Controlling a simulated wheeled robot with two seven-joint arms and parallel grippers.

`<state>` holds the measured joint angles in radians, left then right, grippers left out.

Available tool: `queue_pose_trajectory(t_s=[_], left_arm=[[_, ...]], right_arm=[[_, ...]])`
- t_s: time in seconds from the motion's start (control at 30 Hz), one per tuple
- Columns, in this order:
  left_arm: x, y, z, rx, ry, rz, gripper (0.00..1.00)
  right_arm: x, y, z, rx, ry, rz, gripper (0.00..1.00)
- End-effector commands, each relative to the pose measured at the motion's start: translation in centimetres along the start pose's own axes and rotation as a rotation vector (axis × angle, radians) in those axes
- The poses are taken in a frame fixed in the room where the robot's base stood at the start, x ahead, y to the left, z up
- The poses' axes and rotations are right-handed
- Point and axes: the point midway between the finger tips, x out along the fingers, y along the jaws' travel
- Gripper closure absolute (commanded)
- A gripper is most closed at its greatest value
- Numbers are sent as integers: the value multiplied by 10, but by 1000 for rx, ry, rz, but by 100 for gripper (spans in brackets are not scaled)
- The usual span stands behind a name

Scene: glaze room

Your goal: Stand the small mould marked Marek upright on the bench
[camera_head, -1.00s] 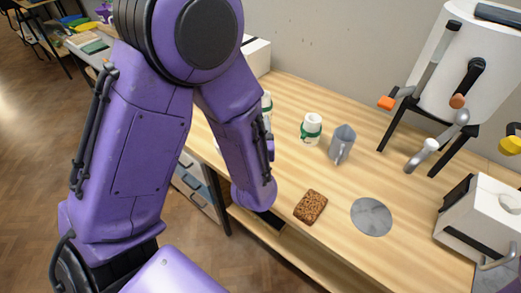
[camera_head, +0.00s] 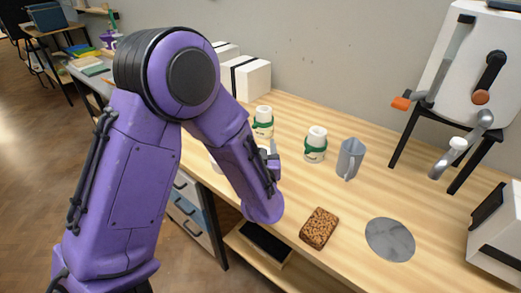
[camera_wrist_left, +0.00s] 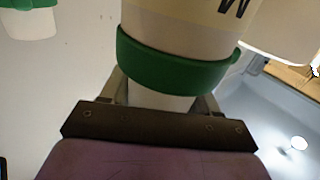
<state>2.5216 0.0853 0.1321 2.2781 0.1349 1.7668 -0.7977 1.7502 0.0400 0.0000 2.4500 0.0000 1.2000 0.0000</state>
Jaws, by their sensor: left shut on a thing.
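My left gripper (camera_wrist_left: 163,98) is shut on a cream-white mould (camera_wrist_left: 175,28) with a green band (camera_wrist_left: 180,66). Part of one dark letter shows at its top edge, an M or a W; the name cannot be read. In the head view my left forearm hides most of the grip. Two white moulds with green bands show on the bench there, one (camera_head: 263,114) just beyond my left gripper and one (camera_head: 316,138) to its right. Their marks are too small to read. My right gripper is out of view.
The wooden bench (camera_head: 300,115) also bears a grey jug (camera_head: 350,160), a brown speckled block (camera_head: 319,228) near the front edge and a grey round disc (camera_head: 390,240). A white machine on black legs (camera_head: 465,65) stands at right. White boxes (camera_head: 247,77) stand at back left.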

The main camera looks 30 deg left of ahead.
Motion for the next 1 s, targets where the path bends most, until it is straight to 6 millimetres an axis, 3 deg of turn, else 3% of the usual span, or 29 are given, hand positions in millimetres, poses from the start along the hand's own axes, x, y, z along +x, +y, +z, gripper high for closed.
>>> queue_pose_trajectory(t_s=[0.03,0.1,0.47,0.57,0.83,0.9,1.0], left_arm=[[0,0,2,1,0,0,37],[0,0,1,0,0,0,14],[-3,0,-2,0,0,0,14],[-21,1,0,1,-1,4,14],[-91,0,-1,2,1,4,14],[-103,1,-9,7,-1,2,14],[-115,0,-6,4,-1,1,14]], right_arm=[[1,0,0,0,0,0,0],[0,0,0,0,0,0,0],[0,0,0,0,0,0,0],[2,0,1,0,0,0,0],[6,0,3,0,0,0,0],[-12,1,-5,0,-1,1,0],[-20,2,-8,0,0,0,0]])
